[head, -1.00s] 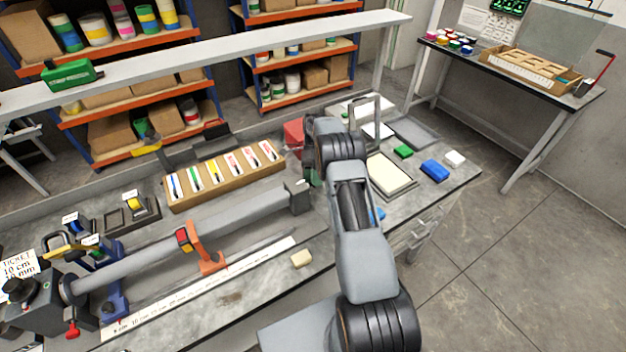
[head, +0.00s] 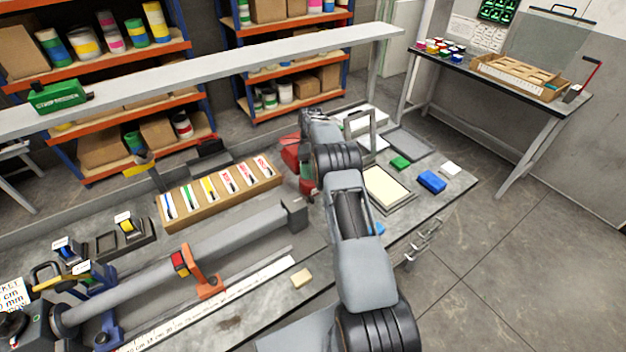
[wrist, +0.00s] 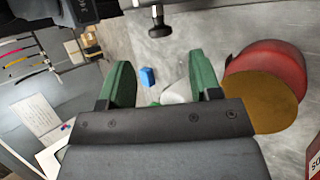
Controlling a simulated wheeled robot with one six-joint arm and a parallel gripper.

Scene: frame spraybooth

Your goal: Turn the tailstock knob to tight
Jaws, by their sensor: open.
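A long grey tube (head: 185,258) lies along the bench in the head view, with a grey tailstock block (head: 294,212) at its right end. In the wrist view, a dark knob on a short metal stem (wrist: 159,20) shows at the top, beyond my fingertips; I cannot be sure it is the tailstock knob, nor read its setting. My gripper (wrist: 161,78) is open, with green fingers apart and nothing between them. In the head view, my arm hides most of the gripper, which is near the tailstock end, and no tailstock knob is clearly visible.
A red container (wrist: 268,75) with an ochre disc is close beside the right finger in the wrist view. A box of marked strips (head: 222,192) stands behind the tube. An orange clamp (head: 204,278) and a tan block (head: 302,278) are in front.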

